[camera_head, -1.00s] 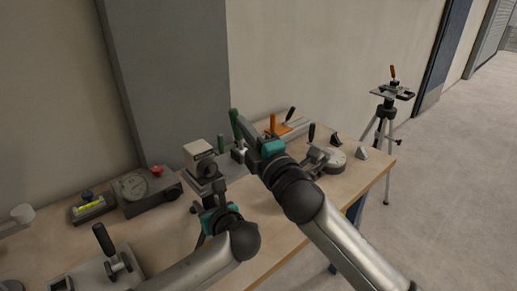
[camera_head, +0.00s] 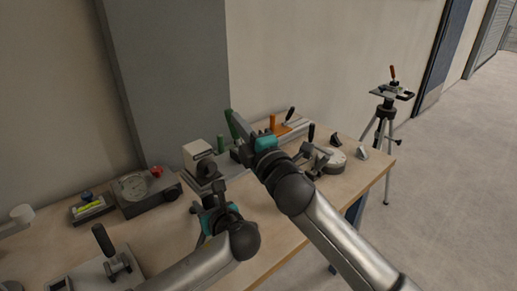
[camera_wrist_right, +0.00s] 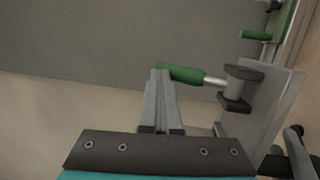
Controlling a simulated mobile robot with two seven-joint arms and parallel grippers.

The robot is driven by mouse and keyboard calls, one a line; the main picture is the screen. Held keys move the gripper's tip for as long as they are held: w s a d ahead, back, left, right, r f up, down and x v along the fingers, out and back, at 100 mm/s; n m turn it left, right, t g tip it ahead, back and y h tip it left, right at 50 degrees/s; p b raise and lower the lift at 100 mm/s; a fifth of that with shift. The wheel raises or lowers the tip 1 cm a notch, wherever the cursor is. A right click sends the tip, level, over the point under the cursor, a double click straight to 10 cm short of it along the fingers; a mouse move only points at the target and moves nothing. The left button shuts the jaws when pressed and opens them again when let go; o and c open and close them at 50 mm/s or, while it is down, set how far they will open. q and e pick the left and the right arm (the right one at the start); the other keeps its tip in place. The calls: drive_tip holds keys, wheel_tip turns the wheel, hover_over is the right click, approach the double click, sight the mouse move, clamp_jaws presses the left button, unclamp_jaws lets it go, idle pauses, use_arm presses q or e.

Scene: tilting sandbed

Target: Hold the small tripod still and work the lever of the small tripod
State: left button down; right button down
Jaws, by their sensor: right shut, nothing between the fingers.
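My right gripper (camera_head: 243,134) is shut and empty beside a green-handled lever (camera_head: 231,120). In the right wrist view, the shut fingertips (camera_wrist_right: 160,72) are against or very near the end of the green handle (camera_wrist_right: 182,73), which joins a bracket on a metal plate. My arms hide the lever's base in the head view, so I cannot tell whether it belongs to the tripod.
A tall tripod (camera_head: 388,95) with a red-handled lever stands on the floor at right. A dial gauge box (camera_head: 147,190), a level (camera_head: 92,207) and a black-handled lever (camera_head: 104,240) are on the left. An orange-handled clamp (camera_head: 273,123) and a round dial (camera_head: 334,161) are on the right.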

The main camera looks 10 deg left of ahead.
use_arm(q)
drive_tip(key=shift+s+d+f, duration=0.2)
drive_tip(key=shift+f, duration=0.15)
drive_tip(key=shift+a, duration=0.15)
use_arm(e)
drive_tip(key=s+d+r, duration=0.5)
drive_tip(key=s+d, duration=0.2)
drive_tip(key=s, duration=0.3)
drive_tip(key=shift+s+d+r, duration=0.15)
drive_tip(key=shift+s+r, duration=0.05)
drive_tip(key=shift+r, duration=0.2)
use_arm(q)
drive_tip(key=c, duration=0.5)
unclamp_jaws()
drive_tip(key=shift+c, duration=0.2)
drive_tip(key=shift+o, duration=0.5)
drive_tip(key=shift+w+r, duration=0.1)
drive_tip(key=shift+r, duration=0.05)
